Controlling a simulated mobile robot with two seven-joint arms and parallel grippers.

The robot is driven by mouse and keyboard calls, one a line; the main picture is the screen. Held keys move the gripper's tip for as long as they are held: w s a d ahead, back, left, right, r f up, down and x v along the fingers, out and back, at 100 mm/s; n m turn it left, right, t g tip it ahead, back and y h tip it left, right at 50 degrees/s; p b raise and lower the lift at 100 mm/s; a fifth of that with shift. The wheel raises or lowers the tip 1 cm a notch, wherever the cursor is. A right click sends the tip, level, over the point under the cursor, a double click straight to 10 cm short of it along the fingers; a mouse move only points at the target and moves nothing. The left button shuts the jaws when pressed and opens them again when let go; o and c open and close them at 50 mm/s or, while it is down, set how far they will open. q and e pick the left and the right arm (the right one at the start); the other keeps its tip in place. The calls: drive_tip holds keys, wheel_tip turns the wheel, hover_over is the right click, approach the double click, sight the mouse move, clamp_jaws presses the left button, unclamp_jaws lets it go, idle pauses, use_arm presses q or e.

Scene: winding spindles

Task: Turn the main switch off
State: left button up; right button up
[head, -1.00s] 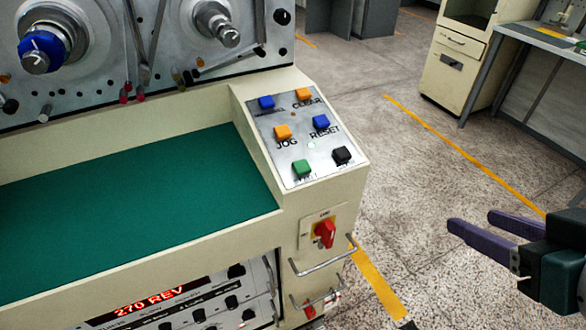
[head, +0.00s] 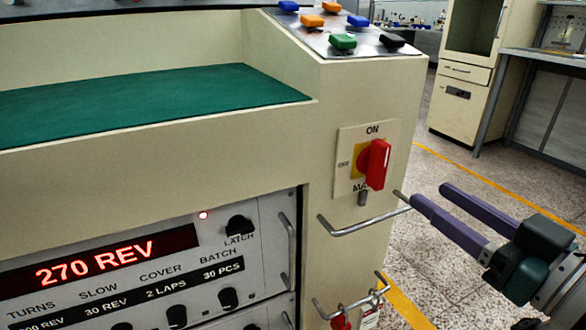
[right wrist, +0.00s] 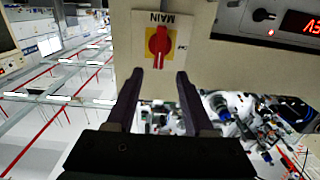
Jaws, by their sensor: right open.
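The main switch (head: 377,164) is a red rotary handle on a yellow and pale plate on the cream cabinet's end post. Its handle stands upright, towards the ON mark at the top; OFF is marked at the left. My right gripper (head: 430,196) is open and empty, with its two purple fingers to the right of and slightly below the switch, apart from it. In the right wrist view the red handle (right wrist: 158,45) shows just beyond and between the open fingertips (right wrist: 160,75). My left gripper is not in view.
A metal bar handle (head: 365,221) juts out just below the switch, close to my right fingertips. Another bar (head: 350,303) and a red part are lower down. Push-buttons (head: 343,41) sit on the sloped panel above. A lit display (head: 95,262) reads 270 REV. Floor at right is open.

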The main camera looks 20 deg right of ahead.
sight(385, 162)
drive_tip(key=w, duration=0.3)
drive_tip(key=w+b, duration=0.1)
drive_tip(key=w, duration=0.2)
drive_tip(key=w+b, duration=0.1)
drive_tip(key=w, duration=0.2)
drive_tip(key=shift+w+a+r, duration=0.1)
drive_tip(key=shift+w+a, duration=0.25)
clamp_jaws()
